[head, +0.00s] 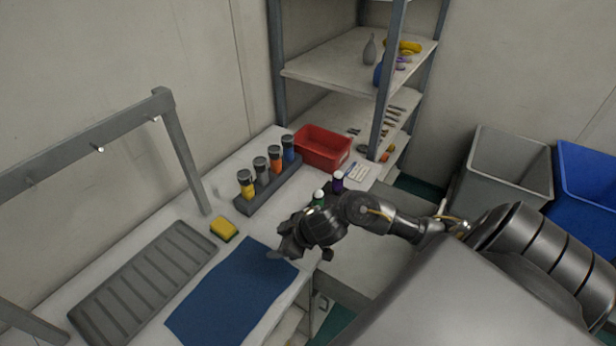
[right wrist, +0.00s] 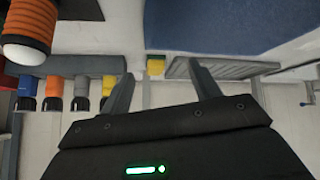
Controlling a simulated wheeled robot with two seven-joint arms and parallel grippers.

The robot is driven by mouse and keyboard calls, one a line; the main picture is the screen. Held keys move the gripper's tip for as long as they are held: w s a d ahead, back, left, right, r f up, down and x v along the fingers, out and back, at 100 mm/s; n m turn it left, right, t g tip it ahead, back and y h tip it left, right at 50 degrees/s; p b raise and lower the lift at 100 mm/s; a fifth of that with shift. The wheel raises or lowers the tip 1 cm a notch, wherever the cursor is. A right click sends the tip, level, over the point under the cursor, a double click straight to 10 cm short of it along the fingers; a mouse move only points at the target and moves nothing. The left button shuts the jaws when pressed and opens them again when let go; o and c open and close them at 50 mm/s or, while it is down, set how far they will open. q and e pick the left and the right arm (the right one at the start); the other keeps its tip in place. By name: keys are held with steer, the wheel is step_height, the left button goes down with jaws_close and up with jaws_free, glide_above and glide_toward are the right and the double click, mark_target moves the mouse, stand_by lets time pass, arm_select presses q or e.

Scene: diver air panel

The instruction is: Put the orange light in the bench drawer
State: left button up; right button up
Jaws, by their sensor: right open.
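The orange light (right wrist: 27,32) shows close up at the upper left of the right wrist view, with a ribbed orange body and a white end. In the head view I cannot make it out; my right arm covers that part of the bench. My right gripper (head: 275,254) is over the blue mat, open and empty. In the right wrist view its fingers (right wrist: 162,85) are apart, and the orange light is off to their left, not between them. A bench drawer is not clear; a small handle (head: 322,303) shows below the bench edge. My left gripper is out of view.
A green light (head: 318,198) and a purple one (head: 338,182) stand near my right arm. A rack (head: 268,190) holds several coloured canisters. A red bin (head: 322,147), yellow sponge (head: 223,229), grey tray (head: 140,285) and blue mat (head: 225,300) occupy the bench. Shelves stand behind.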

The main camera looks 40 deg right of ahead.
steer(key=d+r+m+g+h, duration=0.1)
steer(key=d+r+g, duration=0.1)
steer(key=d, duration=0.6)
steer(key=d+r+m+g+h, duration=0.1)
steer(key=d+r+g, duration=0.1)
steer(key=d, duration=0.5)
steer(key=shift+w+p+x, duration=0.15)
steer(key=shift+w+x, duration=0.1)
steer(key=shift+x, duration=1.45)
steer(key=shift+w+p+x, duration=0.15)
steer(key=shift+w+x, duration=0.1)
steer(key=shift+x, duration=1.4)
steer(key=shift+p+x, duration=0.35)
steer(key=shift+x, duration=1.8)
steer(key=shift+w+r+t, duration=0.1)
steer(key=shift+w+t, duration=0.05)
steer(key=shift+t, duration=0.15)
steer(key=c, duration=1.2)
steer(key=shift+r, duration=0.15)
steer(key=shift+c, duration=0.2)
